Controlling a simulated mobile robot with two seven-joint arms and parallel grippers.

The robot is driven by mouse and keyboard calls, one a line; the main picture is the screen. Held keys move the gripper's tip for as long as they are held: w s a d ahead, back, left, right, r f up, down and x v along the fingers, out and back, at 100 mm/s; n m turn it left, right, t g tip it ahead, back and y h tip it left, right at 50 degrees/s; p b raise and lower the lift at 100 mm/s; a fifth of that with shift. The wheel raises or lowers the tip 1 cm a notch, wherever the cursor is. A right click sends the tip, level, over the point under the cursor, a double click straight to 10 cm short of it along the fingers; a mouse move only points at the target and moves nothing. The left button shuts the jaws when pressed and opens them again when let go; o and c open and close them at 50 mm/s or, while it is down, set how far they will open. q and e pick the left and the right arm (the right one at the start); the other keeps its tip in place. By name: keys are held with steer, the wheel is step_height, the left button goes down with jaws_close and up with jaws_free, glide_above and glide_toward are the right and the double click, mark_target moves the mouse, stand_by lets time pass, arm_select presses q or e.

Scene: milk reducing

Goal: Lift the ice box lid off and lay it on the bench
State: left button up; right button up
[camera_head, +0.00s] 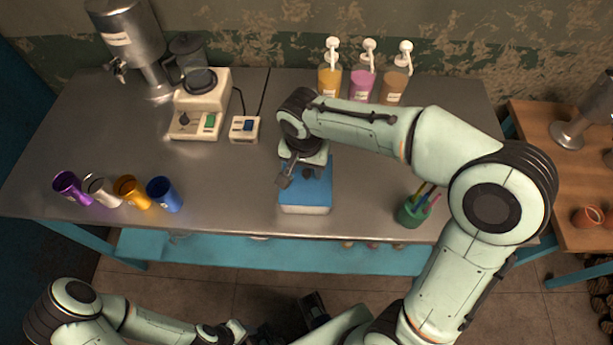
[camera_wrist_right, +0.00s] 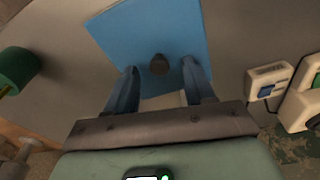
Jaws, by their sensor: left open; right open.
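The ice box (camera_head: 305,210) is a pale box near the front edge of the bench (camera_head: 235,190). Its flat blue lid (camera_head: 318,196) sits on top of it. In the right wrist view the blue lid (camera_wrist_right: 135,30) shows a dark round knob (camera_wrist_right: 159,65). My right gripper (camera_head: 300,176) is over the back part of the lid; it is open, with its fingers (camera_wrist_right: 160,85) on either side of the knob in that view. Whether they touch it cannot be seen. My left gripper (camera_head: 285,325) is open and low in front of the bench, partly cut off.
Several coloured cups (camera_head: 130,190) stand at the bench's left front. A green pot (camera_head: 411,214) with pens is right of the box. Pump bottles (camera_head: 361,84) line the back. Bare bench lies left of the box.

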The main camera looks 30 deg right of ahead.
steer(key=shift+f, duration=0.65)
jaws_close()
